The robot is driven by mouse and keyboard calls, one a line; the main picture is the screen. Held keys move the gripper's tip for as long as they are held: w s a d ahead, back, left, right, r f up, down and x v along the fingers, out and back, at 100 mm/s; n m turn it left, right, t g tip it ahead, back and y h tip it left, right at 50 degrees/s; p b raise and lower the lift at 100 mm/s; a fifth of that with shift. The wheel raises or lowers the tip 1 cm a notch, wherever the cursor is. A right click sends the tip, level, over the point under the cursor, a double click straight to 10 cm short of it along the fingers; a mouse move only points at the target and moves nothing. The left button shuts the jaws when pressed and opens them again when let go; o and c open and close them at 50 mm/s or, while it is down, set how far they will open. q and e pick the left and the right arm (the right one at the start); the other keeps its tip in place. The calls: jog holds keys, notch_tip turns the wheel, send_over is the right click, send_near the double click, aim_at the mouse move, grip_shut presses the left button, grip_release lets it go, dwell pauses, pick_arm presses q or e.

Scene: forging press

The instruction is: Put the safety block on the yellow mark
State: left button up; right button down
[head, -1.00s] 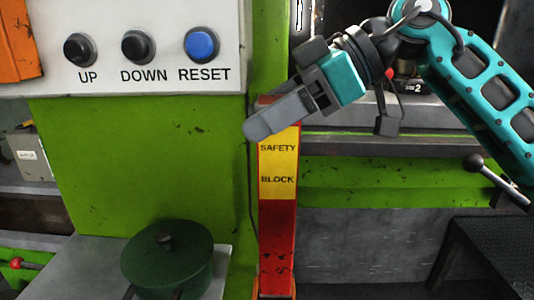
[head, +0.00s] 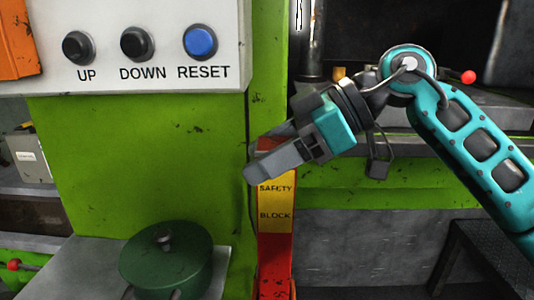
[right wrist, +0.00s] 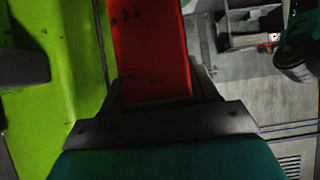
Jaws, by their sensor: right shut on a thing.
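The safety block (head: 276,240) is a tall red bar with a yellow label reading SAFETY BLOCK. It stands upright in front of the green press frame, and its lower end runs out of the head view. My right gripper (head: 262,157) is shut on it near its top. In the right wrist view the red block (right wrist: 150,50) lies between the fingers. I cannot make out the yellow mark in these frames. My left gripper is not in view.
A white panel (head: 120,20) with UP, DOWN and RESET buttons is at the upper left. A dark green lidded pot (head: 166,262) stands on a grey surface at the lower left. The dark press opening (head: 420,30) lies behind my right arm.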

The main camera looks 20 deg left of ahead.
jog(key=shift+c, duration=1.4)
grip_release()
jog(key=shift+f, duration=0.1)
jog(key=v, duration=1.2)
jog(key=shift+p, duration=0.45)
